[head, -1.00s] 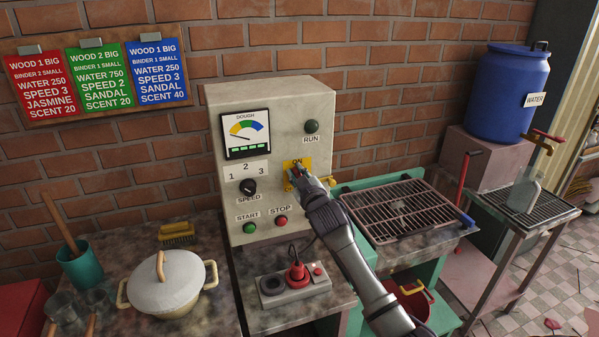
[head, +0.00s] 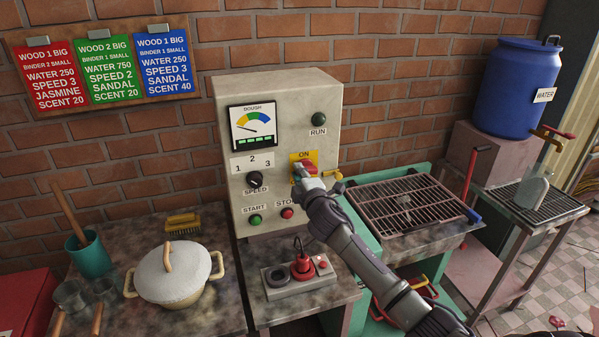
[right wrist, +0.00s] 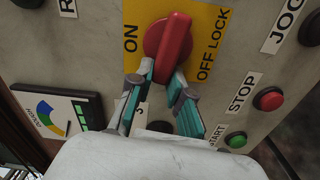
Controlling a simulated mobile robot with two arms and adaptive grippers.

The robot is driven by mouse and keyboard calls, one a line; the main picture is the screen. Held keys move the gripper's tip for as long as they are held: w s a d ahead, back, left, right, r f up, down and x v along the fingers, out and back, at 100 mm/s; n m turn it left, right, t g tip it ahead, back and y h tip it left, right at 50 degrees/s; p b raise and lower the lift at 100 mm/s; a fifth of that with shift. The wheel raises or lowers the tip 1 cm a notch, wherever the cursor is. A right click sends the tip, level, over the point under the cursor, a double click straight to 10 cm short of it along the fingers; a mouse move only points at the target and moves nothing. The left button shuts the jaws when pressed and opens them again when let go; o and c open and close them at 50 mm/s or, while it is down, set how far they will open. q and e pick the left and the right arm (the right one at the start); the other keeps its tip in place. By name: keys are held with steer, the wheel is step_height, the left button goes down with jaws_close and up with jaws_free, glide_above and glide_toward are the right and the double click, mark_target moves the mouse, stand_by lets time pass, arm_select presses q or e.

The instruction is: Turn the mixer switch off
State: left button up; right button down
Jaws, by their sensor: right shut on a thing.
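The mixer switch is a red rotary knob (head: 309,166) on a yellow plate (right wrist: 218,22) on the control box. ON is printed at the plate's top in the head view; the right wrist view shows OFF LOCK on the opposite side. In the wrist view the knob's bar (right wrist: 170,42) stands nearly upright, leaning a little right at its top. My right gripper (head: 303,177) is at the knob; its teal fingers (right wrist: 163,74) straddle the bar's near end and are shut on it. The gripper hides part of the plate in the head view. My left gripper is not in view.
The beige control box (head: 284,104) has a dough gauge (head: 252,125), a dark RUN lamp (head: 319,119), a speed dial (head: 254,180) and START and STOP buttons. A yellow tap-like part sits right of the switch.

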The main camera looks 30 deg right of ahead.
steer(key=shift+f+n, duration=0.25)
steer(key=shift+n, duration=0.65)
steer(key=c, duration=1.1)
jaws_free()
steer(key=shift+s, duration=0.1)
steer(key=v, duration=1.2)
steer(key=shift+f, duration=0.1)
